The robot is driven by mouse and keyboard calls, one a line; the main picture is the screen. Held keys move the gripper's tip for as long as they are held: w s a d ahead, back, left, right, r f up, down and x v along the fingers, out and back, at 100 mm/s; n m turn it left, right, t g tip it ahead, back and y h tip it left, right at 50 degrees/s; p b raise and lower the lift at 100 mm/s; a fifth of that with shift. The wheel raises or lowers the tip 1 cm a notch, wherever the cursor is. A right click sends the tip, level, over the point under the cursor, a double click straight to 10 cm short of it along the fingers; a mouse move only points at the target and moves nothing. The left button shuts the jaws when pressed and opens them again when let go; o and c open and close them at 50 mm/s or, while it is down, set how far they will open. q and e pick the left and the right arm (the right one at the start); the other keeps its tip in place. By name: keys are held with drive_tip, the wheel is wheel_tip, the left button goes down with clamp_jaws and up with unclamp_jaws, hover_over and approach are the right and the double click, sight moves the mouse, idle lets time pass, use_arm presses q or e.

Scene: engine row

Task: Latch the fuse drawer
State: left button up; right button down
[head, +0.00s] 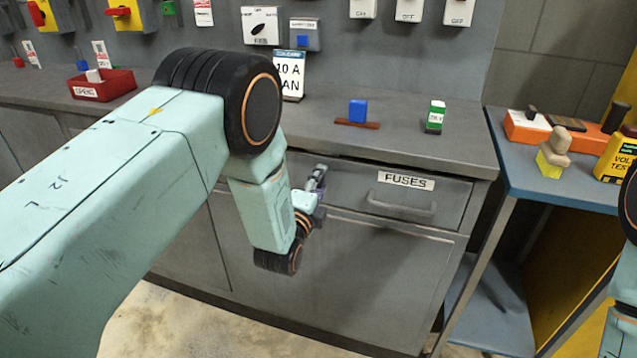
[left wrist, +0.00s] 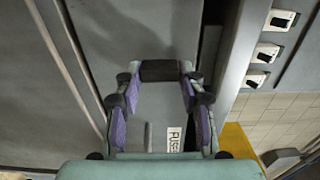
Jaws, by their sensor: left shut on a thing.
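The fuse drawer (head: 345,181) is the grey drawer with a FUSES label (head: 406,180) and a grey handle (head: 400,206) below it. A dark gap shows along its top edge under the counter. My left gripper (head: 318,180) is at the drawer front, left of the label and handle. In the left wrist view, its purple-padded fingers (left wrist: 160,78) are shut on a dark block (left wrist: 160,70) that spans between the tips. I cannot tell whether this block is the latch. The label also shows in that view (left wrist: 174,138). My right gripper is not in view.
On the counter (head: 385,150) above stand a blue block (head: 358,110) on a brown strip, a green fuse (head: 435,117), a sign (head: 290,74) and a red bin (head: 103,86). A blue side table (head: 520,165) with tools is at the right. A cupboard door (head: 340,270) lies below the drawer.

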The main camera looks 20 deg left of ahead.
use_arm(q)
drive_tip(key=shift+w+r, duration=0.1)
drive_tip(key=shift+r, duration=0.05)
drive_tip(key=o, duration=1.2)
drive_tip(key=shift+c, duration=0.2)
drive_tip(key=s, duration=1.2)
drive_tip(key=shift+a, duration=0.25)
drive_tip(key=shift+s, duration=0.1)
